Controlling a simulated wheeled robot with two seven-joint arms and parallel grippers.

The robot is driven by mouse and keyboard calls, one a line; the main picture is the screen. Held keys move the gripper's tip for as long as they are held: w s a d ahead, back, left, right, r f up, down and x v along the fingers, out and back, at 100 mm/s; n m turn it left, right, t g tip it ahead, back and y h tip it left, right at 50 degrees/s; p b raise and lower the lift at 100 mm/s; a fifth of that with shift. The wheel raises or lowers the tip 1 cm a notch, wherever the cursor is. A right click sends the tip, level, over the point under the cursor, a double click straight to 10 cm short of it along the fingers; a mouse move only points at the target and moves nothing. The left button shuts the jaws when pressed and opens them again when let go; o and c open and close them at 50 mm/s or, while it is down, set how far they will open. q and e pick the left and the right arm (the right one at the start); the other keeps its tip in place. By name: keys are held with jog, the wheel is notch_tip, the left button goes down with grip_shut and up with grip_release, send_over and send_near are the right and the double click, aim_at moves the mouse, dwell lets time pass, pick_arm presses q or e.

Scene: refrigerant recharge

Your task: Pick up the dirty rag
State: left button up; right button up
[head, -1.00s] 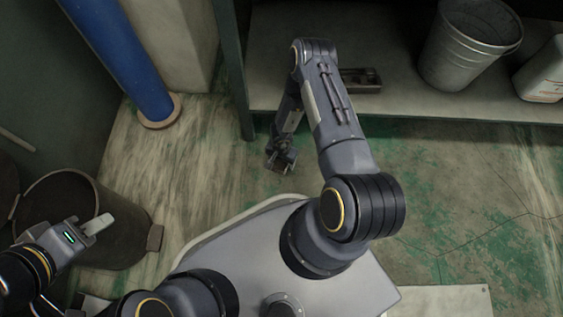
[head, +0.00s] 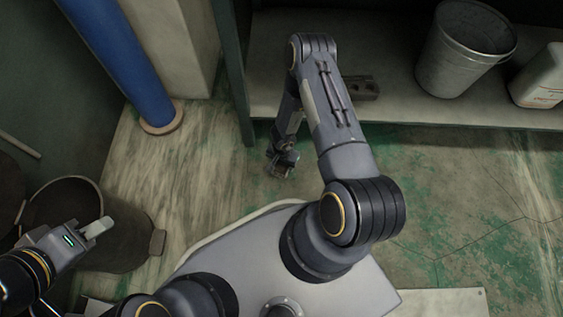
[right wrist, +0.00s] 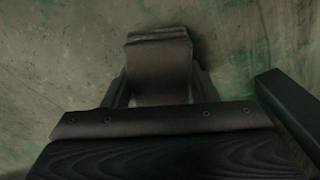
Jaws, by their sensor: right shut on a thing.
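My right gripper (head: 283,164) points down close above the floor in the head view, in front of the low shelf. In the right wrist view its fingers (right wrist: 160,88) are shut on a grey-brown, folded-looking piece that I take to be the dirty rag (right wrist: 160,62). The floor shows behind it. In the head view the rag is too small and dark to make out. My left gripper (head: 98,228) hangs in front of a dark bucket at the lower left; I cannot tell whether its jaws are apart.
A dark bucket (head: 118,250) stands at the lower left. A blue pipe (head: 125,65) rises at the upper left. The low shelf (head: 415,120) holds a metal pail (head: 455,60), a white jug (head: 540,75) and a small dark item (head: 360,87). The floor at right is clear.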

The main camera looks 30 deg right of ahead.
jog(key=s+a+r+p, duration=0.1)
jog(key=s+r+p, duration=0.3)
jog(key=s+r, duration=0.4)
jog(key=shift+s+r+p, duration=0.3)
jog(key=shift+s+p, duration=0.05)
jog(key=shift+s, duration=2)
